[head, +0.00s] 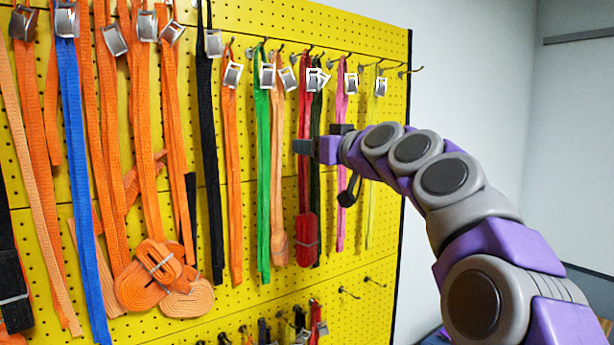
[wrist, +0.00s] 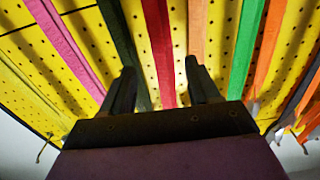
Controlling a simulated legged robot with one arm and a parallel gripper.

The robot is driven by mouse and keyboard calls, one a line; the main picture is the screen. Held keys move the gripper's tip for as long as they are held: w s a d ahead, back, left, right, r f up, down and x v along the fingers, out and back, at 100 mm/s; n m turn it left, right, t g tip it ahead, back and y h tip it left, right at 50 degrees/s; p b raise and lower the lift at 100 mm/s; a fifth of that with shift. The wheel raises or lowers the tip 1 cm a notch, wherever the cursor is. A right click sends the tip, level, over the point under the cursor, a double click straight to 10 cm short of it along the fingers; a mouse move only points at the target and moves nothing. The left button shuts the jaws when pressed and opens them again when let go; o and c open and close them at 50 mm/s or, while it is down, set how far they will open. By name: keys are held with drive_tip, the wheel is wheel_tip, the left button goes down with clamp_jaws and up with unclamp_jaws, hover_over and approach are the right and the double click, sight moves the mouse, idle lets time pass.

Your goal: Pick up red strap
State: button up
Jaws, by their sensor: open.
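The red strap (head: 305,215) hangs from a hook on the yellow pegboard, with a metal buckle at its top and a rolled bundle at its lower end. In the wrist view the red strap (wrist: 160,50) runs down between the two dark fingers of my gripper (wrist: 159,85). The fingers stand apart, one on each side of it, and the gap is open. In the head view my gripper (head: 300,147) is at the upper part of the red strap and covers a piece of it. Whether the strap is deep between the fingers is hard to tell.
A dark strap (wrist: 120,45) hangs close by the left finger and a peach strap (wrist: 198,35) by the right finger. A green strap (head: 263,170) and a pink strap (head: 341,190) hang nearby. Several orange straps fill the left. Bare hooks (head: 348,293) stick out at lower right.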

drive_tip(key=p+x, duration=0.2)
drive_tip(key=x, duration=0.3)
drive_tip(key=shift+w+a, duration=0.2)
drive_tip(key=shift+a, duration=0.05)
drive_tip(key=shift+c, duration=0.3)
clamp_jaws()
idle(0.4)
